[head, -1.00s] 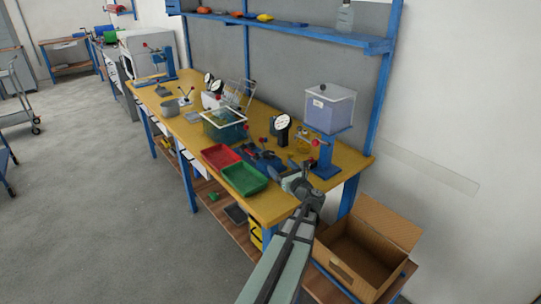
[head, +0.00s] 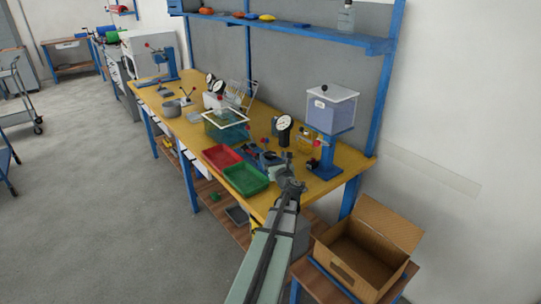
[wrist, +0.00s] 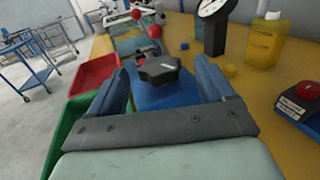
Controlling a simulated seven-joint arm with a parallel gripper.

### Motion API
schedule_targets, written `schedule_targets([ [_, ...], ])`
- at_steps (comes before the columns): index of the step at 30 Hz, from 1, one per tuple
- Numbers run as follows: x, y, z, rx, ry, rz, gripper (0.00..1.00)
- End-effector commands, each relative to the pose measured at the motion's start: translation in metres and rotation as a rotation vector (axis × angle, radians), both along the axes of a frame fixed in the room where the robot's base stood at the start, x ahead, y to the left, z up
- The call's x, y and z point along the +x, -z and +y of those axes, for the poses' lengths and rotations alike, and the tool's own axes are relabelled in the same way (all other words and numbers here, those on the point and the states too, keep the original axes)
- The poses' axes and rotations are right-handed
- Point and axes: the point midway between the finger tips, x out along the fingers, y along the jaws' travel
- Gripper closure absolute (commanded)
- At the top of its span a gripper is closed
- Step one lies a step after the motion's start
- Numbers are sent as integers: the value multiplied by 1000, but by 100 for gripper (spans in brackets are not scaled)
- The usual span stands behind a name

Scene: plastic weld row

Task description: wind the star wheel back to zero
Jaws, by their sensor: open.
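In the wrist view a dark, lobed star wheel (wrist: 158,70) sits on a blue device (wrist: 160,96). It lies ahead of and between the two fingers of my gripper (wrist: 168,80). The fingers are wide apart with nothing held between them. I cannot tell whether they overlap the wheel in depth. Any zero mark on the wheel is not readable. In the head view my gripper (head: 286,172) reaches over the near end of the yellow bench, and it largely hides the wheel.
A red tray (head: 222,157) and a green tray (head: 246,180) lie left of my gripper. A dial gauge (wrist: 212,20), a yellow bottle (wrist: 265,40) and a box with a red button (wrist: 300,103) stand to the right. An open cardboard box (head: 368,250) is at the bench end.

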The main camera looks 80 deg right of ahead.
Motion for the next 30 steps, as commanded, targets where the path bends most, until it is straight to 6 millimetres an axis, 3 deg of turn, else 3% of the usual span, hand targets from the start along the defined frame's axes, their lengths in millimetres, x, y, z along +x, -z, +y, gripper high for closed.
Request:
schedule_targets([
  [3,8,0,-18,-1,-2,0,18],
  [9,15,0,-32,0,0,0,18],
  [21,17,0,-35,0,-1,-1,18],
  [30,17,0,-35,0,-1,0,46],
])
